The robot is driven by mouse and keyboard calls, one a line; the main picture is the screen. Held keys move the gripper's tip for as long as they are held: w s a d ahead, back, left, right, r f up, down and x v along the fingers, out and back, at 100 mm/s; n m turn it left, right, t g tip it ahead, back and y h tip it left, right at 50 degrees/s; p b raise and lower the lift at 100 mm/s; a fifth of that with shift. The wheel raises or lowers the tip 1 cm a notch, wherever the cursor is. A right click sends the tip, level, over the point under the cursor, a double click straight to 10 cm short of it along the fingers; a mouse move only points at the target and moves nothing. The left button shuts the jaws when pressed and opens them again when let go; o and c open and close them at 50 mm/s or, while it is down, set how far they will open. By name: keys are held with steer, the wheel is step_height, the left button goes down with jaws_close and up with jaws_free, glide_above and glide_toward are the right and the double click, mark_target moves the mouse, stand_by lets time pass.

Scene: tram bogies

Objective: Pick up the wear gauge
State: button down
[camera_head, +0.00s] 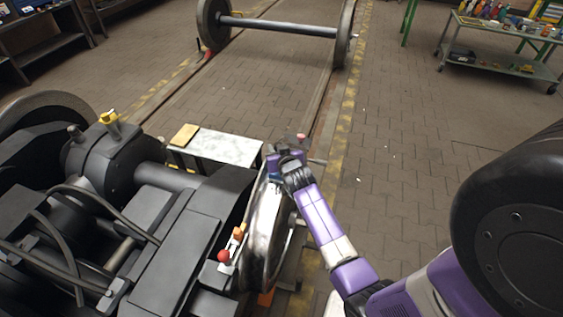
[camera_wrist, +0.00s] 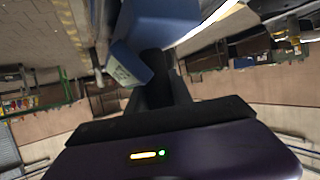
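A blue block-like thing with a pale label face (camera_wrist: 125,65) fills the top middle of the wrist view; I take it for the wear gauge, but cannot be sure. In the head view a small blue patch (camera_head: 274,172) shows at the top of the steel wheel (camera_head: 262,240), beside my gripper (camera_head: 284,158). In the wrist view the dark fingers of my gripper (camera_wrist: 158,70) reach up to the blue block and overlap it. Whether they grip it, only touch it or stand apart is hidden in the dark there.
A red knob with orange parts (camera_head: 224,256) sits on the black bogie frame (camera_head: 165,250) left of the wheel. A pale plate (camera_head: 220,147) with a yellow pad (camera_head: 185,135) lies behind it. A wheelset (camera_head: 280,26) stands on the rails; a cart (camera_head: 500,60) stands far right.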

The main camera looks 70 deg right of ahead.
steer(key=shift+r, duration=0.15)
step_height(320, 180, up, 20)
steer(key=p, duration=0.2)
stand_by(0.4)
